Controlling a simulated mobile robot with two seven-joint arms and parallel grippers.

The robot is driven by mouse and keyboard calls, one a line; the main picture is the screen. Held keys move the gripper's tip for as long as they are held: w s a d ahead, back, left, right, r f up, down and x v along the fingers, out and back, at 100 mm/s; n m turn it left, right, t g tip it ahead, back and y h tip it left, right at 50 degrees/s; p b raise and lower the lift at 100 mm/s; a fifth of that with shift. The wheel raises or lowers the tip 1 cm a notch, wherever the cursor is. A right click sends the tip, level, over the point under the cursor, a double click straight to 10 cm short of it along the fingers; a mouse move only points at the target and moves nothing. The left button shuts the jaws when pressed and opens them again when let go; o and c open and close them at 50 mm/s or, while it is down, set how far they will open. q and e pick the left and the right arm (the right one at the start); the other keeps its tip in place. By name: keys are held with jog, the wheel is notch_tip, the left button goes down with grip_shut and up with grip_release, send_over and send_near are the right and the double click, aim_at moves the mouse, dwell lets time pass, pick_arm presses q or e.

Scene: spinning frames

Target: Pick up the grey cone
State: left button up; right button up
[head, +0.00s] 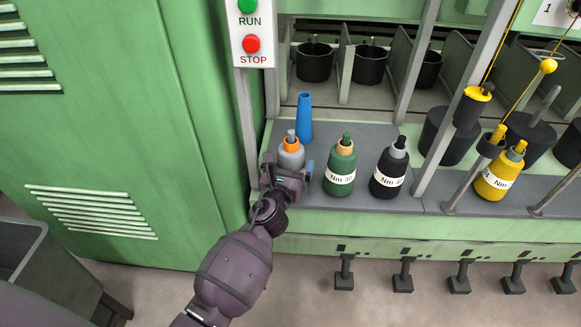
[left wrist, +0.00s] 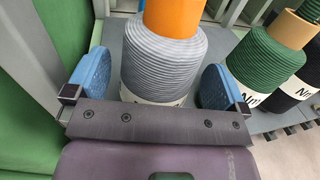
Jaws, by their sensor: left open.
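The grey cone (head: 291,157) of wound yarn has an orange top and stands upright on the grey shelf at the left end. In the left wrist view the grey cone (left wrist: 163,58) sits between the two blue fingers of my left gripper (left wrist: 152,88). The gripper is open, with one finger on each side of the cone. A small gap seems to show by the right finger; contact on the left is hard to tell. In the head view my left gripper (head: 287,169) hides the lower part of the cone. My right gripper is not in view.
A blue empty tube (head: 304,118) stands just behind the grey cone. A green cone (head: 341,170), a black cone (head: 389,172) and a yellow cone (head: 498,175) stand to the right. A green cabinet (head: 150,120) is close on the left. A metal post (head: 440,110) rises past the black cone.

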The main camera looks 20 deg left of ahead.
aim_at(291, 131)
pick_arm(q)
jog(key=shift+w+a+f, duration=0.1)
jog(key=shift+w, duration=0.4)
jog(key=shift+w+f, duration=0.1)
jog(key=shift+w, duration=0.4)
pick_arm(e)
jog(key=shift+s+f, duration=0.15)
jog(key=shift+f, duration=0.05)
pick_arm(q)
jog(key=shift+c, duration=0.3)
jog(key=c, duration=1)
notch_tip(291, 131, up, 6)
jog(key=p, duration=0.2)
jog(key=shift+w+p, duration=0.1)
jog(key=shift+p, duration=0.3)
jog(key=shift+c, duration=0.2)
notch_tip(291, 131, up, 3)
jog(key=shift+r+p, duration=0.1)
jog(key=shift+p, duration=0.95)
jog(key=shift+r+p, duration=0.3)
jog(key=shift+r, duration=0.25)
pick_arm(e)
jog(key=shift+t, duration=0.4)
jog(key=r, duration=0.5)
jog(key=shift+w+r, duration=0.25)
